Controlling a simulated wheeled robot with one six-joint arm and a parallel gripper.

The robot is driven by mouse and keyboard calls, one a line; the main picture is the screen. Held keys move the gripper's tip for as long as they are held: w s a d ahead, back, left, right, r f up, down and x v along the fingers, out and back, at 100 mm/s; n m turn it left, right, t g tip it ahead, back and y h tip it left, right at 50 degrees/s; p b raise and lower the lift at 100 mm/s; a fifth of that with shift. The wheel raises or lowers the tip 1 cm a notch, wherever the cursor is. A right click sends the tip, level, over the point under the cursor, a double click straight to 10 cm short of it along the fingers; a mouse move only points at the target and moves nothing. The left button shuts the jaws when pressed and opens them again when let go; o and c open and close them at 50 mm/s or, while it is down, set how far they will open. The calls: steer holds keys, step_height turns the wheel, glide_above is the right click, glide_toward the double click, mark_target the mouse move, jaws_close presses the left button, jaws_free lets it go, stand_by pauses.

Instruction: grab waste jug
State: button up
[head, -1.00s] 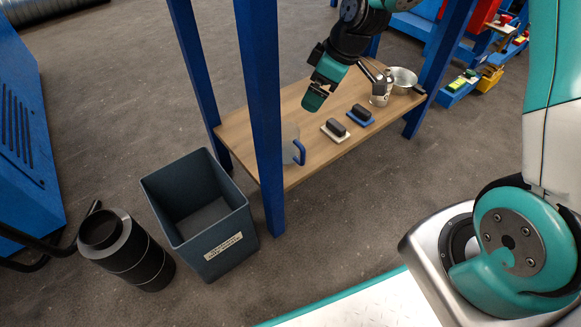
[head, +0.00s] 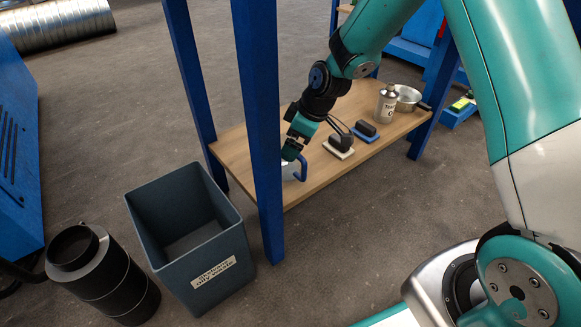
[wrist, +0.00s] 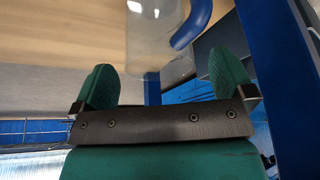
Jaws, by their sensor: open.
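The waste jug (wrist: 155,40) is a clear vessel with a blue handle (wrist: 192,25). In the head view the jug (head: 288,171) stands on the wooden shelf near its left front corner, partly hidden behind my gripper and the blue post. My gripper (head: 291,153) is right at the jug, from above in that view. In the wrist view my gripper (wrist: 165,82) has its two green fingers wide apart and empty. The jug's clear body lies ahead of the gap between them, with the handle toward the right finger. I cannot tell whether a finger touches it.
The shelf (head: 320,182) also bears a white-based block (head: 340,145), a blue-based block (head: 366,131), a metal bottle (head: 386,103) and a metal pan (head: 408,97). A blue post (head: 262,130) stands close left of the jug. A grey bin (head: 190,240) and black canister (head: 100,272) stand on the floor.

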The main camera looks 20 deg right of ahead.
steer(key=b+x, duration=0.4)
steer(key=x, duration=0.1)
steer(key=shift+w, duration=0.2)
steer(key=shift+r, duration=0.15)
steer(key=c, duration=0.9)
steer(key=shift+r, duration=0.1)
